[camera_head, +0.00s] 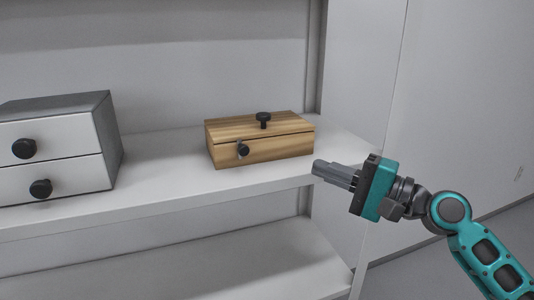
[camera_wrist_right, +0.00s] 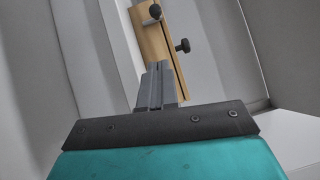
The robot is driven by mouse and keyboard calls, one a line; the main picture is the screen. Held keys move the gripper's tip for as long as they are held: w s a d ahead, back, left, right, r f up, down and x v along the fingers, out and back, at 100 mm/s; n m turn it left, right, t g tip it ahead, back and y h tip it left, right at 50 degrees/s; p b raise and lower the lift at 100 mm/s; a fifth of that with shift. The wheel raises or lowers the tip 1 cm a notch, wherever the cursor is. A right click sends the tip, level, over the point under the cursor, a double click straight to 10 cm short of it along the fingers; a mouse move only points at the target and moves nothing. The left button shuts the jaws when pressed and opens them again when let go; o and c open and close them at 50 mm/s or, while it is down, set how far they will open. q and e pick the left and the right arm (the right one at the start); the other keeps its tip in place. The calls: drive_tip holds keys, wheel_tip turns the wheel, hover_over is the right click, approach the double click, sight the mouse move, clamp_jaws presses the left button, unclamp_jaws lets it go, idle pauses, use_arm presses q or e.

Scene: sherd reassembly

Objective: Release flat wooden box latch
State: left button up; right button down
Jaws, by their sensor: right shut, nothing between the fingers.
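The flat wooden box (camera_head: 240,130) sits closed on the white shelf, with a dark seam below its lid. A black knob (camera_head: 263,118) stands on the lid. A dark latch knob (camera_head: 242,150) is on the front face. My right gripper (camera_head: 318,167) is shut and empty, just right of the box's front right corner and apart from it. In the right wrist view the shut fingers (camera_wrist_right: 157,68) point toward the box (camera_wrist_right: 155,45), with its two knobs beyond them. My left gripper is not in view.
A grey and white two-drawer cabinet (camera_head: 60,142) with black knobs stands at the left on the same shelf (camera_head: 160,178). A lower shelf (camera_head: 230,265) is empty. A white side panel (camera_head: 355,70) rises behind my right gripper. Shelf space between cabinet and box is clear.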

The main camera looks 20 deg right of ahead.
sight(242, 152)
drive_tip(key=x, duration=0.4)
drive_tip(key=p+x, duration=0.1)
drive_tip(key=x, duration=0.2)
drive_tip(key=shift+w+a+r+p, duration=0.2)
drive_tip(key=shift+w+r+p, duration=0.05)
drive_tip(key=shift+w+p, duration=0.05)
drive_tip(key=a, duration=0.1)
drive_tip(key=a+p, duration=0.1)
drive_tip(key=a, duration=0.1)
drive_tip(key=shift+w+a+r, duration=0.1)
drive_tip(key=shift+w+r, duration=0.1)
drive_tip(key=shift+w, duration=0.1)
drive_tip(key=shift+a+p, duration=0.3)
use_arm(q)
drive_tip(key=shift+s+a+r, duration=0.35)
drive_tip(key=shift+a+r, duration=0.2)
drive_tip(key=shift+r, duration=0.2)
use_arm(e)
drive_tip(key=shift+a, duration=0.25)
drive_tip(key=shift+r+p, duration=0.2)
drive_tip(key=shift+p, duration=0.5)
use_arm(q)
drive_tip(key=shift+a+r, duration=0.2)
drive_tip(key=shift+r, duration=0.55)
use_arm(e)
drive_tip(key=shift+n, duration=0.3)
